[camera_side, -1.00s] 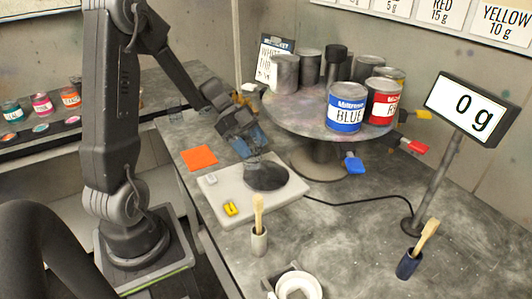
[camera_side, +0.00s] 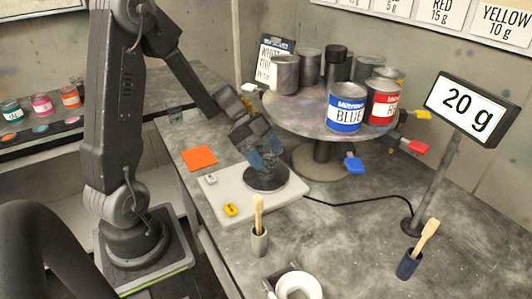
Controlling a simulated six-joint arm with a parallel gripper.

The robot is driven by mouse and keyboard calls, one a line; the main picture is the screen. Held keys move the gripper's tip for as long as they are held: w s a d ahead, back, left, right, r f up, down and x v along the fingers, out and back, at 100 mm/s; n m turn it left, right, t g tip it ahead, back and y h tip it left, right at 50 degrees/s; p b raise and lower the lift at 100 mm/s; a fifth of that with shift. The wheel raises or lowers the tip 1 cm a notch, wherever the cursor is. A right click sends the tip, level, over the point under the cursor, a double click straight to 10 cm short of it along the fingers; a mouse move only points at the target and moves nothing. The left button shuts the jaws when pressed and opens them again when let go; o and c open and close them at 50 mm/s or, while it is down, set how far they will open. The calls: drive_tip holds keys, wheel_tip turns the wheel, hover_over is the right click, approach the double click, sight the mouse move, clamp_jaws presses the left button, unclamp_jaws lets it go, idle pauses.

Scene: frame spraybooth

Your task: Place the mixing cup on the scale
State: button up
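The scale (camera_side: 222,192) is a pale slab with a round dark pan (camera_side: 268,180), lying on the grey table. Its display (camera_side: 465,108) reads 20 g. My gripper (camera_side: 264,155), with blue fingertips, points down just above the pan. The mixing cup is clear and hard to make out; it seems to be between the fingers, low at the pan, mostly hidden by them. I cannot tell whether the fingers still press on it.
A round turntable (camera_side: 285,113) with blue (camera_side: 346,108) and red (camera_side: 383,102) paint cans and several grey cans stands behind the scale. An orange square (camera_side: 199,158) lies left. Brush holders (camera_side: 259,242) (camera_side: 408,263) and a white ring-shaped item (camera_side: 299,287) stand in front.

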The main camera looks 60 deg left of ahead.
drive_tip(key=shift+o, duration=1.2)
drive_tip(key=shift+r, duration=0.1)
drive_tip(key=v, duration=1.1)
drive_tip(key=s+d+r+n+t+y, duration=0.1)
drive_tip(key=s+d+r+n+y, duration=0.2)
drive_tip(key=d+n, duration=0.4)
drive_tip(key=s+d+r+n+t+y, duration=0.1)
drive_tip(key=s+d+r+n+y, duration=0.1)
drive_tip(key=s+d+n+y, duration=0.3)
drive_tip(key=s+d+n, duration=0.1)
drive_tip(key=s+d, duration=0.2)
drive_tip(key=d, duration=0.2)
drive_tip(key=shift+d+r+n+y, duration=0.2)
drive_tip(key=shift+r+n+y, duration=0.15)
drive_tip(key=shift+n+y, duration=0.05)
drive_tip(key=shift+s, duration=0.1)
drive_tip(key=shift+c, duration=0.4)
